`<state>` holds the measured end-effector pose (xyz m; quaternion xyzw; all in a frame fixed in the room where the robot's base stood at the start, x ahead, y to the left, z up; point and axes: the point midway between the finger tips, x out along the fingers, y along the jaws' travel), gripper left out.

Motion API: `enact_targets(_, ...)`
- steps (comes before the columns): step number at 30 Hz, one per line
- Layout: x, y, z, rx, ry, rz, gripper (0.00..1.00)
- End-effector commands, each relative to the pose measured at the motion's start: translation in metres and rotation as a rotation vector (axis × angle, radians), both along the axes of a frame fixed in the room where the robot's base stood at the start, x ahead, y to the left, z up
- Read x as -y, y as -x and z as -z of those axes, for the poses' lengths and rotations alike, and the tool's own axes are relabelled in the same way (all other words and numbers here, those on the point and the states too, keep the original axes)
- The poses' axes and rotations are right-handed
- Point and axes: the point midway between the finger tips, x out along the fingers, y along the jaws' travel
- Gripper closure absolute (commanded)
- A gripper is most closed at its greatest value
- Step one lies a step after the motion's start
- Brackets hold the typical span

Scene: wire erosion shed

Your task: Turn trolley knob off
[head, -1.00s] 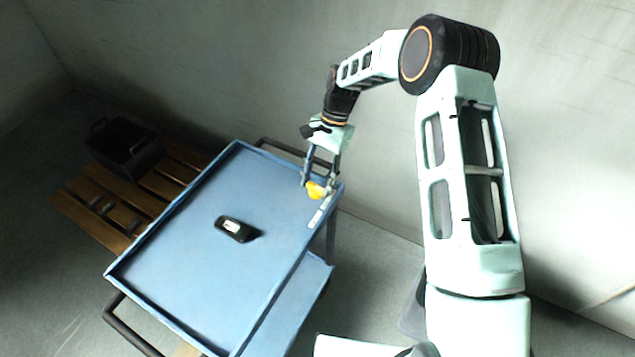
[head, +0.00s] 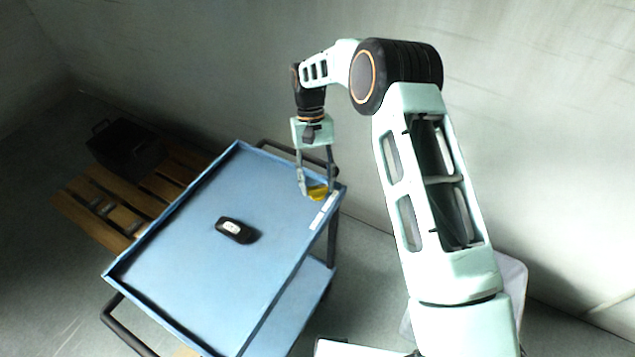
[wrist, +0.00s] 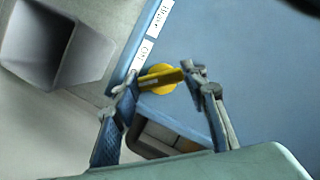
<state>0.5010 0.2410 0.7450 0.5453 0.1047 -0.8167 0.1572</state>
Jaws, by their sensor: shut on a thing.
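The yellow trolley knob (head: 317,192) sits at the far right corner of the blue trolley's top (head: 215,275). In the wrist view the knob (wrist: 160,79) is a round yellow disc with a raised grip bar, beside white labels (wrist: 151,43) on the trolley edge; one seems to read "On", though the print is small. My gripper (head: 316,190) points down over the knob.
A black handheld device (head: 236,230) lies on the trolley top, well away from my gripper. A wooden pallet (head: 120,205) with a dark bin (head: 125,150) stands at the left. The wall is close behind the trolley.

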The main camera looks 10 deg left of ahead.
Motion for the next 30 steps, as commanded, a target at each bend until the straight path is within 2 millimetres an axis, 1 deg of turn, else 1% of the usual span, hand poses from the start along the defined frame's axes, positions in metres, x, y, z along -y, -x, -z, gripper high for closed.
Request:
enact_targets(9,-0.0014,0.0001,-0.0003,0.001,-0.002,-0.081,0.84)
enact_targets(22,-0.0013,0.0001,-0.0004,0.001,-0.002,-0.088,0.84)
enact_targets(23,-0.0014,0.0000,-0.0003,0.001,-0.002,-0.088,0.58)
enact_targets(24,-0.0014,0.0000,-0.0003,0.001,-0.002,-0.088,0.53)
enact_targets(30,-0.0011,0.0001,-0.0002,0.000,-0.001,-0.086,0.52)
